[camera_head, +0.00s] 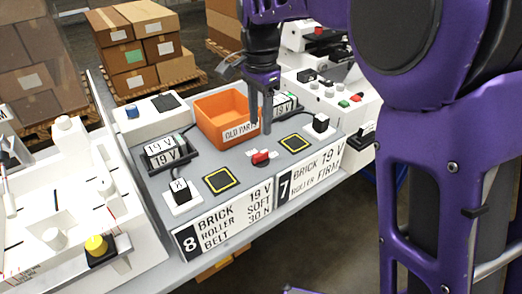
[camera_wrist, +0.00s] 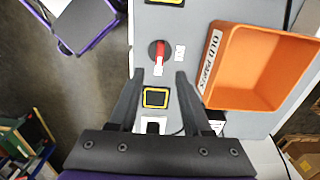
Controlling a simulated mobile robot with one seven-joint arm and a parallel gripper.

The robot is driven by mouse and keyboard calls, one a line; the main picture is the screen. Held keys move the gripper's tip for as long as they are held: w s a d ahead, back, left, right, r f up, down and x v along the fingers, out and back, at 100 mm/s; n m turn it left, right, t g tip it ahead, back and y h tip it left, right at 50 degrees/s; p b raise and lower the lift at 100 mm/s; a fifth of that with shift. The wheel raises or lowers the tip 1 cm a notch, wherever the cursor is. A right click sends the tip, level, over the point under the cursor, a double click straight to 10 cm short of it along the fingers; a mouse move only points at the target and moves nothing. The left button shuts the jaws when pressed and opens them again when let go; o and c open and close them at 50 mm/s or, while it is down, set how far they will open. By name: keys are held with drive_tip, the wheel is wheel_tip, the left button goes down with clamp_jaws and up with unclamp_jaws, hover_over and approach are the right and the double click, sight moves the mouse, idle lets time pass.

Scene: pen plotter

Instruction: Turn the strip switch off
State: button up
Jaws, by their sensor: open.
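A red switch (camera_head: 261,157), which I take to be the strip switch, sits on the grey bench between two yellow-edged black pads. My gripper (camera_head: 260,124) is open and empty, pointing down above the bench beside the orange bin. In the wrist view its fingertips (camera_wrist: 160,74) straddle a line just short of the switch and appear apart from it. The lever's exact position is too small to tell.
The orange bin (camera_head: 209,104), labelled OLD PARTS, stands close to my gripper; it also shows in the wrist view (camera_wrist: 214,88). A white machine (camera_head: 70,180) is at left. Boxes stand behind.

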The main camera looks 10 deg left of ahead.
sight(260, 153)
wheel_tip(260, 153, down, 9)
drive_tip(key=shift+f+b, duration=0.15)
drive_tip(key=shift+b, duration=0.5)
clamp_jaws()
